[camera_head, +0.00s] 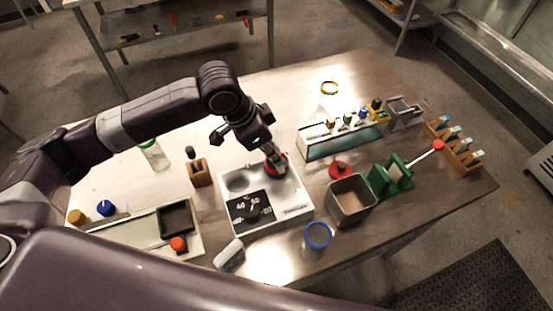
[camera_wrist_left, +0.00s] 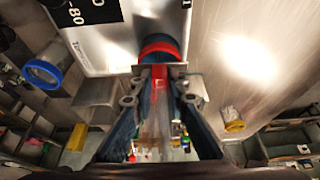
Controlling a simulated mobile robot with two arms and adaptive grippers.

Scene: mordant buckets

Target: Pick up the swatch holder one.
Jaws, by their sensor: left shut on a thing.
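My left gripper (camera_head: 273,154) reaches down from the left arm over the white bath unit (camera_head: 293,212) with the dial. It is shut on a red-collared holder (camera_head: 283,168) at the bath's right well. In the left wrist view a red rim and dark body of this holder (camera_wrist_left: 160,47) show beyond my fingertips (camera_wrist_left: 160,75), with a red strip between them. The lower part of the holder is hidden, and I cannot tell whether it still touches the well. No marking on it is readable. My right gripper is not in view.
A metal bin (camera_head: 351,200), a blue-rimmed jar (camera_head: 317,236) and a green stand (camera_head: 391,176) stand right of the bath. A bottle rack (camera_head: 345,143) is behind. A wooden block (camera_head: 198,172) stands close on the left. Wooden racks (camera_head: 465,158) are at far right.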

